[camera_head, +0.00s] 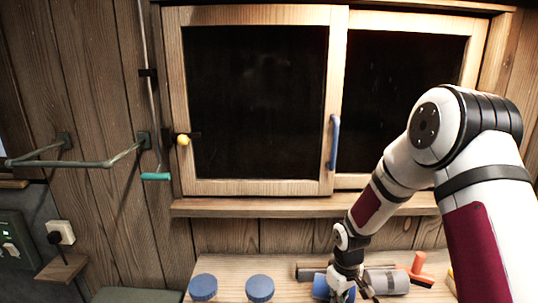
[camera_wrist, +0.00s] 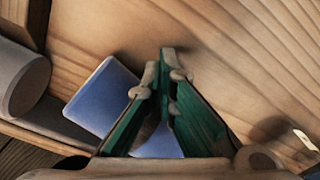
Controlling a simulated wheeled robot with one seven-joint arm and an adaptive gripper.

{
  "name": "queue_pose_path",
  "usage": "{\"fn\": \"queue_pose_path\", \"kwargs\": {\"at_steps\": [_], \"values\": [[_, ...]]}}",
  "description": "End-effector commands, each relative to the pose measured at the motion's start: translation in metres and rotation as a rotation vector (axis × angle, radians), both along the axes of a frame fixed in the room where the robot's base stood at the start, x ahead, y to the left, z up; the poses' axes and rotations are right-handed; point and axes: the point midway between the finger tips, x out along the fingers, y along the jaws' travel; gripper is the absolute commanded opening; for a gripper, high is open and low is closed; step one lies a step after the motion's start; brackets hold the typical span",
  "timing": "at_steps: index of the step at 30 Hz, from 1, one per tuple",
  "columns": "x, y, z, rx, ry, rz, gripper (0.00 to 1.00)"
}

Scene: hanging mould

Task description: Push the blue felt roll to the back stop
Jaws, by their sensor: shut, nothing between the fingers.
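The blue felt roll (camera_head: 320,286) lies on the wooden bench, partly hidden by my gripper. In the wrist view, the blue shape (camera_wrist: 101,97) is on the left of the fingers and also shows below and between them. My gripper (camera_head: 345,292) is low over the bench at the roll's right side. Its green-padded fingers (camera_wrist: 167,72) are shut and empty. I cannot tell whether they touch the roll. A dark grey bar (camera_head: 310,271) lies behind the roll; I cannot tell whether it is the back stop.
A grey roll (camera_head: 388,283) lies right of my gripper, with an orange-handled tool (camera_head: 419,267) beyond it. Two blue-lidded jars (camera_head: 203,287) (camera_head: 260,288) stand to the left. A wooden window ledge (camera_head: 270,208) is above the bench. A grey cylinder (camera_wrist: 22,80) shows at the wrist view's left.

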Motion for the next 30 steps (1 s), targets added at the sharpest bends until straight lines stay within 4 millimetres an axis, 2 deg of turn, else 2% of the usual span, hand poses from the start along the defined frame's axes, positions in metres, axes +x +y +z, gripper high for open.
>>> {"fn": "queue_pose_path", "kwargs": {"at_steps": [17,30], "values": [[0.001,0.000,0.000,0.000,0.000,0.000,0.00],[0.022,0.000,-0.001,0.000,-0.004,0.001,0.00]]}}
